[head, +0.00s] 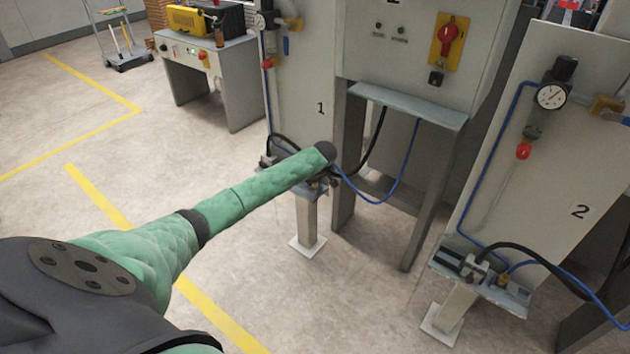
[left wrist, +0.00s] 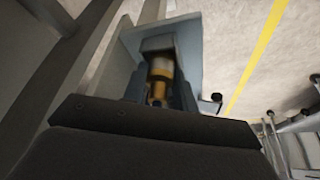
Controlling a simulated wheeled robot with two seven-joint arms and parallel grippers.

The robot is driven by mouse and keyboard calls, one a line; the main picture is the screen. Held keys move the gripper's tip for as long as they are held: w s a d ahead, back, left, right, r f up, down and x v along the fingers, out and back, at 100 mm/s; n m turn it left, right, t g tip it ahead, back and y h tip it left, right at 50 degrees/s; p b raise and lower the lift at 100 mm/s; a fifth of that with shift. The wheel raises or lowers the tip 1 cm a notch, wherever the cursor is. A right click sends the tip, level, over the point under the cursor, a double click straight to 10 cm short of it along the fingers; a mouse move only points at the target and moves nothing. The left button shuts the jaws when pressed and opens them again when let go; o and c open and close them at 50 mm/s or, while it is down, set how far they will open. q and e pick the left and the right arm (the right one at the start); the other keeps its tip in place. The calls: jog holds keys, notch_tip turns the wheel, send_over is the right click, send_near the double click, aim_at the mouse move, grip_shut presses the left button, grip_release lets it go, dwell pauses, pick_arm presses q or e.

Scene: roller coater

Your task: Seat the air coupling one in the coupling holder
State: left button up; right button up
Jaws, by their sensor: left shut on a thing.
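My left arm in its green sleeve reaches to the small shelf of station 1, and its gripper (head: 325,179) is mostly hidden behind the wrist in the head view. In the left wrist view the left gripper (left wrist: 158,98) is shut on a brass air coupling (left wrist: 160,68), which lies between the two fingers. A dark block (left wrist: 158,43), perhaps the coupling holder, stands just beyond the coupling on the grey shelf (left wrist: 190,40). I cannot tell whether the coupling is inside it or only in front of it. My right gripper is not in view.
A blue hose (head: 405,165) and a black hose (head: 378,145) hang beside the left gripper. Station 2 has a similar shelf (head: 516,294) with fittings at the right. A cabinet (head: 405,55) with a red switch stands behind.

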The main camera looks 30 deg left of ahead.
pick_arm(q)
jog(key=shift+f, duration=0.15)
jog(key=o, duration=1)
jog(key=shift+o, duration=0.2)
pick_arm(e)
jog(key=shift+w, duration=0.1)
pick_arm(q)
jog(key=v, duration=1.2)
jog(key=shift+b, duration=0.4)
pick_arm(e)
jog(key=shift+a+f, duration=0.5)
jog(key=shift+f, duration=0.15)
